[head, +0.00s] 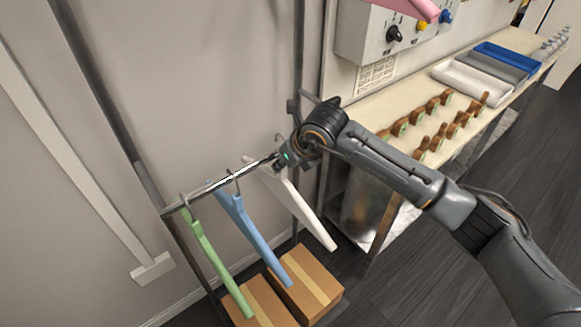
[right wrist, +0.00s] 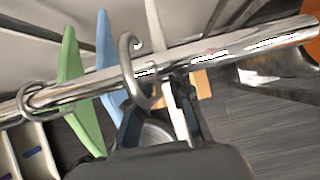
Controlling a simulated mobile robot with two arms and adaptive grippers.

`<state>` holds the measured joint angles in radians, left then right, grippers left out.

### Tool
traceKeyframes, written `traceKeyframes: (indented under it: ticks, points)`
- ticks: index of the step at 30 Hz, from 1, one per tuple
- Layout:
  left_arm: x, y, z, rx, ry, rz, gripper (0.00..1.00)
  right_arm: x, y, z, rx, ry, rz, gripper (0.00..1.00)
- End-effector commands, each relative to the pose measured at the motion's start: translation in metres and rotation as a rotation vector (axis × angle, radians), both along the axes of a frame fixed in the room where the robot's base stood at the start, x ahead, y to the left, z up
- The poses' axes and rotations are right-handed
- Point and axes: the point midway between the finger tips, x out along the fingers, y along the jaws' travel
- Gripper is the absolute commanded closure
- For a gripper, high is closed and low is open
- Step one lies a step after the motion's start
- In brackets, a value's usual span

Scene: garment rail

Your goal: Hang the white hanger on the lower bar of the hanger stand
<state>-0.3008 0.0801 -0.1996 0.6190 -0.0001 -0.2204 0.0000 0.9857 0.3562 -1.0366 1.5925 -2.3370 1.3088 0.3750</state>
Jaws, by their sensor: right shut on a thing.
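The white hanger (head: 305,213) slants down beside the right end of the lower bar (head: 205,190) in the head view. My right gripper (head: 277,161) is at its top end, close to the bar, and is shut on it. In the right wrist view the white hanger (right wrist: 181,112) shows between the fingers, and the bar (right wrist: 225,57) crosses just beyond. A metal hook (right wrist: 128,62) stands at the bar there; I cannot tell whether it is the white hanger's or whether it rests on the bar. My left gripper is not in view.
A green hanger (head: 205,252) and a blue hanger (head: 250,228) hang on the bar to the left. Cardboard boxes (head: 305,285) stand below. A pink hanger (head: 425,8) shows at the top. A workbench (head: 395,130) with trays and wooden-handled items stands right.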

Motion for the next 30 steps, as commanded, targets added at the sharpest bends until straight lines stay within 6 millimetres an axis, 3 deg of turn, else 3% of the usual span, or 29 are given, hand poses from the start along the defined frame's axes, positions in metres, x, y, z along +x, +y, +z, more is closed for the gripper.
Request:
traceKeyframes:
  ticks: [12, 26, 27, 30]
  points:
    - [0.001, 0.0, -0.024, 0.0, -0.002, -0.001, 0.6, 0.004, 0.003, -0.027, 0.0, 0.0, 0.001, 1.0]
    - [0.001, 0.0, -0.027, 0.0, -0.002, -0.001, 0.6, 0.004, 0.003, -0.03, 0.0, 0.0, 0.0, 1.0]
    - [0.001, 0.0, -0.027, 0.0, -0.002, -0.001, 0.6, 0.004, 0.003, -0.03, 0.0, 0.0, 0.0, 0.78]
    - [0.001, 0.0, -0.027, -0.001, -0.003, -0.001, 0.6, 0.004, 0.003, -0.03, 0.0, 0.0, 0.0, 0.58]
